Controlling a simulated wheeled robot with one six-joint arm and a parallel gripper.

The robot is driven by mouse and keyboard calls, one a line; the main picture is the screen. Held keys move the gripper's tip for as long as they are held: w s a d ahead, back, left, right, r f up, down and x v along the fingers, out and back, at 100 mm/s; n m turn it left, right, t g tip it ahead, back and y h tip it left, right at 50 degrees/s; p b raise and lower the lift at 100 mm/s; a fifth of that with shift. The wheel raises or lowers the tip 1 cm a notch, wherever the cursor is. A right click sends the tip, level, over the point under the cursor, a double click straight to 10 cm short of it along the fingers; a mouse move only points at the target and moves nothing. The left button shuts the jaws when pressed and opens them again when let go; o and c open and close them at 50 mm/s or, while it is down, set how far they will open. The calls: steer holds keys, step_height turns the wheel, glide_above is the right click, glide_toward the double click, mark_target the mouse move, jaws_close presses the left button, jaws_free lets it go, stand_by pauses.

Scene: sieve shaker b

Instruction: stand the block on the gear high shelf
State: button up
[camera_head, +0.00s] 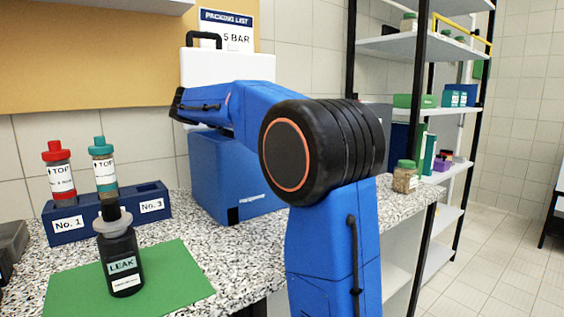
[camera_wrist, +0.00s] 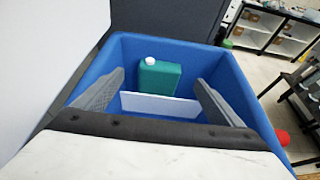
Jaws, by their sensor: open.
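No thing is clearly recognisable as the block. In the wrist view, my gripper (camera_wrist: 157,92) is open, its two grey fingers spread above the inside of a blue bin (camera_wrist: 245,75). In the bin are a green canister (camera_wrist: 159,80) with a white cap and a flat white piece (camera_wrist: 160,107), both seen between the fingers; neither is held. In the head view my blue arm reaches left over the blue bin (camera_head: 225,180), and the fingers cannot be made out. A black-framed rack at right has an upper shelf (camera_head: 400,45); no gear label shows.
On the speckled counter (camera_head: 190,215) are a blue rack (camera_head: 105,212) with red- and teal-capped bottles, a dark LEAK bottle (camera_head: 122,260) on a green mat (camera_head: 185,285), and a green-lidded jar (camera_head: 405,178). A white case (camera_head: 250,67) stands behind the bin. Green boxes (camera_head: 413,100) occupy a middle shelf.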

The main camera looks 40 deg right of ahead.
steer(key=x, duration=0.7)
steer(key=shift+d, duration=0.1)
steer(key=c, duration=2.1)
steer(key=shift+r, duration=0.1)
